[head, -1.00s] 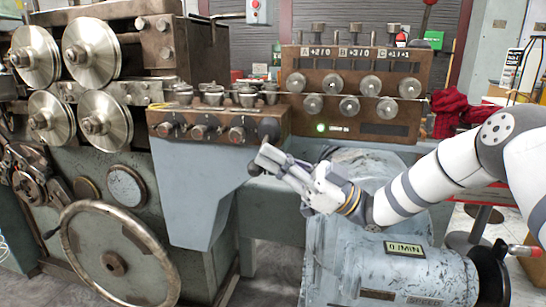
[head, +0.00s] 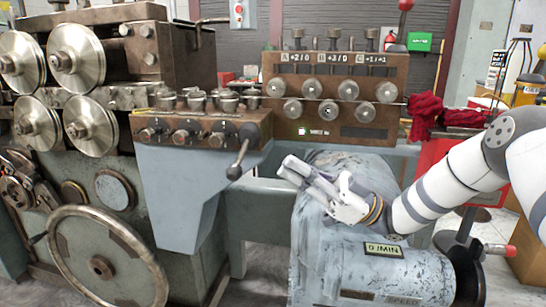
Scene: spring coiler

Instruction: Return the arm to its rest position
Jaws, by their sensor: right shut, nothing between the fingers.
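My right arm (head: 455,185) comes in from the right edge, white with grey bands. My right gripper (head: 288,170) is shut and empty, its fingers pointing left over the grey motor housing (head: 350,240). The lever (head: 241,155) with the black ball knob (head: 234,172) hangs down from the right end of the brown control block (head: 205,130). The fingertips are to the right of the knob, with a visible gap between them in the picture. My left gripper is not in view.
A large handwheel (head: 62,250) and steel rollers (head: 76,57) are at the left. A red-handled crank (head: 495,250) is below my forearm. Red cloth (head: 425,112) lies at the right.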

